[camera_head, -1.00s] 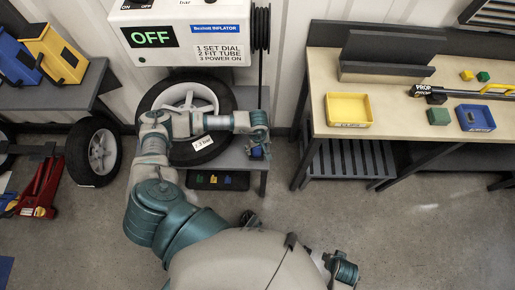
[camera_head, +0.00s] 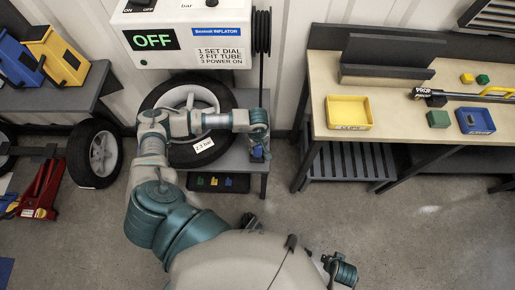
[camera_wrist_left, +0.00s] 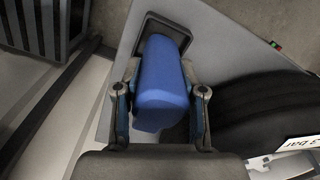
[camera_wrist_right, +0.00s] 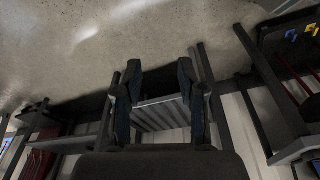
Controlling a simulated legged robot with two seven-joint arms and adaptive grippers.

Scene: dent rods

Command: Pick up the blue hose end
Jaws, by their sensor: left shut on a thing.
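The blue hose end (camera_wrist_left: 162,82) is a blue block-like grip in the left wrist view. Its far end meets a dark square recess (camera_wrist_left: 165,32) in the grey stand; I cannot tell whether it is still seated there. My left gripper (camera_wrist_left: 160,100) is shut on it, one finger on each side. In the head view the left gripper (camera_head: 258,148) is at the right end of the grey stand, with a little blue of the hose end (camera_head: 257,152) showing. My right gripper (camera_wrist_right: 158,80) is open and empty, its fingers apart over the floor area.
A tyre (camera_head: 165,97) lies on the grey stand (camera_head: 240,160) left of my left gripper, under the white inflator box (camera_head: 190,45) that reads OFF. A black hose reel (camera_head: 262,30) hangs beside the box. A workbench (camera_head: 400,100) stands at right; open floor lies between.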

